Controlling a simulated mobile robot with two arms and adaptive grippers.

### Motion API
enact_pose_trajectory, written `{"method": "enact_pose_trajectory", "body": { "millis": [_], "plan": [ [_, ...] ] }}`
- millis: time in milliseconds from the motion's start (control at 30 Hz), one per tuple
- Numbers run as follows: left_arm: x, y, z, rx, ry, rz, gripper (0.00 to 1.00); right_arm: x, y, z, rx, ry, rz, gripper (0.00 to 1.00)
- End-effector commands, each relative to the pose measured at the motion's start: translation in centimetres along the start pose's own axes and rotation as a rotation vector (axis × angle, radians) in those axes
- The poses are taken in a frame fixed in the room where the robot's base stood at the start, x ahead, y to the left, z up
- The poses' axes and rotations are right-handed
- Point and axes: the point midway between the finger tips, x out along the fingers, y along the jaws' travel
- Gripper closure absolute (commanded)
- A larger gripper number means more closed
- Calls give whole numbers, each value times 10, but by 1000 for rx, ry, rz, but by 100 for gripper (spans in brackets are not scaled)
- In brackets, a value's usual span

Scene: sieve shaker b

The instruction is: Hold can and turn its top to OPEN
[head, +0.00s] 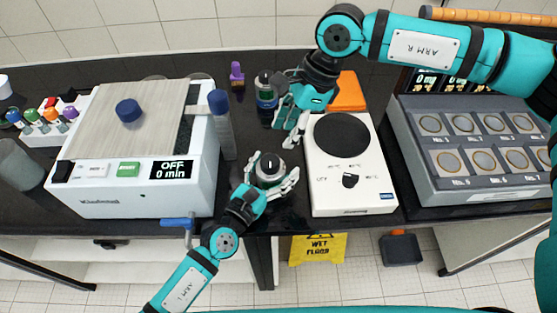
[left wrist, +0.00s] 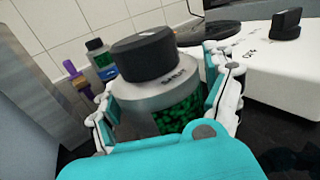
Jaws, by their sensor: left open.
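A can with a silver collar and a round black top (head: 270,165) stands near the front edge of the dark bench. In the left wrist view, the can (left wrist: 182,115) shows green contents below its collar, and its black top (left wrist: 146,56) is clear of the fingers. My left gripper (head: 272,175) is open, with one finger on either side of the can. My right gripper (head: 285,130) hangs behind and above the can, its fingers apart and empty.
A second can with a black top (head: 265,88) stands behind, beside a purple item (head: 237,75). A white hotplate (head: 352,187) is close on the right.

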Motion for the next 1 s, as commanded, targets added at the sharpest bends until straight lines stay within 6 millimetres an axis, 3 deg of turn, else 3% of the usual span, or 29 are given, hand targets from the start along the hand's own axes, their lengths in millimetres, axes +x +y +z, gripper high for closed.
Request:
{"method": "enact_pose_trajectory", "body": {
  "millis": [200, 533, 1000],
  "plan": [
    [20, 0, 0, -1, 0, 0, 15, 0, 0, 0, 0, 0, 0, 62],
    [23, 0, 0, 0, 1, -1, 15, 0, 0, 0, 0, 0, 0, 62],
    [23, 0, 0, 0, 1, 0, 75, 0, 0, 0, 0, 0, 0, 62]
  ]
}}
